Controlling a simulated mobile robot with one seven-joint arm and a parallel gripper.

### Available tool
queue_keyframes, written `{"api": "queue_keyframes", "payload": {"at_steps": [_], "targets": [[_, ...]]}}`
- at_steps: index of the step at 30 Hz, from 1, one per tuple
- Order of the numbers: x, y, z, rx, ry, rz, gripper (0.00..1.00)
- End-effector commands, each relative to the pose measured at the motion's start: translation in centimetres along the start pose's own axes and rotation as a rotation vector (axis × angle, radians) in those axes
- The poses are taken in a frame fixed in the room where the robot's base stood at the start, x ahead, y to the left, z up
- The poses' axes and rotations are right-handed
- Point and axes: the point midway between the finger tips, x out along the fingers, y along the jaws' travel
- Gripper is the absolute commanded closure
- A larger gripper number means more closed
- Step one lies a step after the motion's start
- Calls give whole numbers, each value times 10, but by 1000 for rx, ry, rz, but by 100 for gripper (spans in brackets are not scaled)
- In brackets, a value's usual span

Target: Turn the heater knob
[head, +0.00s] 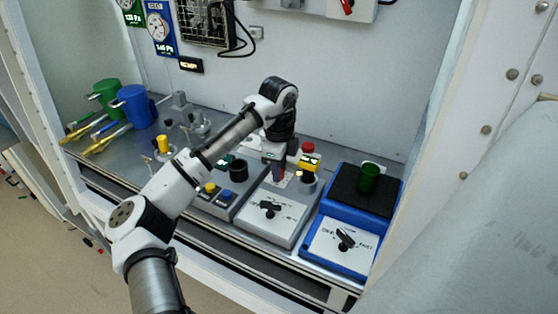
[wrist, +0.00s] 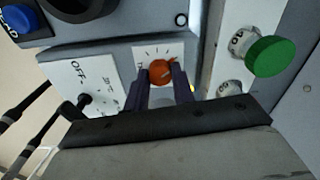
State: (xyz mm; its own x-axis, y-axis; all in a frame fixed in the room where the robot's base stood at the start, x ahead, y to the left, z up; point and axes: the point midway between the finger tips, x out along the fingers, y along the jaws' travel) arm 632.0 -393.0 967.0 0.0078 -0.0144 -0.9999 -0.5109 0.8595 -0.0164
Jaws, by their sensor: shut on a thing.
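My gripper (wrist: 162,82) points down at a small white plate with tick marks, its two dark fingers either side of an orange knob (wrist: 160,70). It is shut on this knob, which has a pale pointer line. In the head view my gripper (head: 278,172) is over the back of a grey box (head: 255,222). A black knob (head: 269,208) sits on that box's white front panel, which reads OFF in the wrist view (wrist: 86,100). I cannot read a name for the orange knob.
A yellow box with a red button (head: 308,150) stands close right of my gripper. Further right is a blue unit (head: 330,215) with a black top, a green cup (head: 369,176) and a black knob (head: 345,240). A round green part (wrist: 270,56) shows in the wrist view.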

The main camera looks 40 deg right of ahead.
Motion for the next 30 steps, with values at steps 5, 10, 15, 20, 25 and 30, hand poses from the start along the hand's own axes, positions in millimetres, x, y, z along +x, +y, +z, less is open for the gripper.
{"api": "queue_keyframes", "payload": {"at_steps": [5,10,15,20,25,30], "targets": [[-3,0,-1,-152,1,1,98],[-3,0,0,-272,-3,1,98],[-2,0,0,-359,-6,0,98],[-2,-1,0,-406,-8,-1,98],[-1,0,0,-430,-9,0,98],[0,0,0,-434,-9,-1,98]]}}
